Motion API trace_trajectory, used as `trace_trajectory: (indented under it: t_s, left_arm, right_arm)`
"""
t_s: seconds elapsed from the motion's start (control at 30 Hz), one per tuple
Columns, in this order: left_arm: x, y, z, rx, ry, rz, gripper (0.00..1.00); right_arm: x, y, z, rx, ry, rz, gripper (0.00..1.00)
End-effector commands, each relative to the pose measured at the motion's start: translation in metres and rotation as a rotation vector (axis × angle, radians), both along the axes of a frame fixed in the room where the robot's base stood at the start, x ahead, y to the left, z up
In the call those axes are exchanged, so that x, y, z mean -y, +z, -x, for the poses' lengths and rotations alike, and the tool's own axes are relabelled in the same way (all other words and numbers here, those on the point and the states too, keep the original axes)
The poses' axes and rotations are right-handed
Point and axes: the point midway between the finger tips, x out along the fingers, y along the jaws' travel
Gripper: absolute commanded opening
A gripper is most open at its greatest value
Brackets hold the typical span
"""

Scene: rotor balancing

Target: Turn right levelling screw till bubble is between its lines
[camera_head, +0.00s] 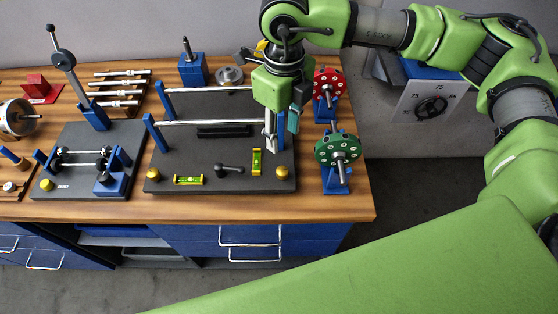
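The dark base plate (212,180) of the balancing stand lies on the bench. The right levelling screw, a yellow knob (282,173), is at its front right corner; a similar left screw (152,174) is at the front left corner. One yellow-green level vial (188,180) lies crosswise near the front edge, another (257,161) lengthwise near the right screw. The bubbles are too small to place between lines. My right gripper (271,143) points down above the plate's right part, behind and apart from the right screw. Its finger opening is unclear. My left gripper is not in view.
Two rails (208,122) span the stand behind the vials. A black crank handle (229,169) lies between the vials. Green (337,149) and red (328,86) rotors stand close on the right. A smaller stand (84,185) is at left. Bare wood shows along the front edge.

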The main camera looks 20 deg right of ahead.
Motion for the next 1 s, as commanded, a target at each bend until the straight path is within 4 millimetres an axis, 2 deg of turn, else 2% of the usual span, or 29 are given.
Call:
trace_trajectory:
  t_s: [0.17, 0.4, 0.6, 0.8, 1.0]
  left_arm:
    - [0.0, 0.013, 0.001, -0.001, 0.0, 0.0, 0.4]
    - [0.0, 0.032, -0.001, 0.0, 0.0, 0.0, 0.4]
    - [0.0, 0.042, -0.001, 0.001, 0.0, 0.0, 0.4]
    - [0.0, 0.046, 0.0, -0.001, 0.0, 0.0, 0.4]
    - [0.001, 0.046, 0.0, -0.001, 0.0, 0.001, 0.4]
  right_arm:
    - [0.0, -0.023, 0.003, -0.007, 0.002, 0.0, 0.38]
    - [-0.001, -0.075, 0.003, -0.007, 0.002, -0.002, 0.38]
    - [-0.001, -0.11, 0.002, -0.005, 0.001, -0.003, 0.38]
    - [-0.001, -0.129, 0.002, -0.004, 0.002, -0.004, 0.38]
    - [-0.001, -0.133, 0.002, -0.003, 0.002, -0.004, 0.38]
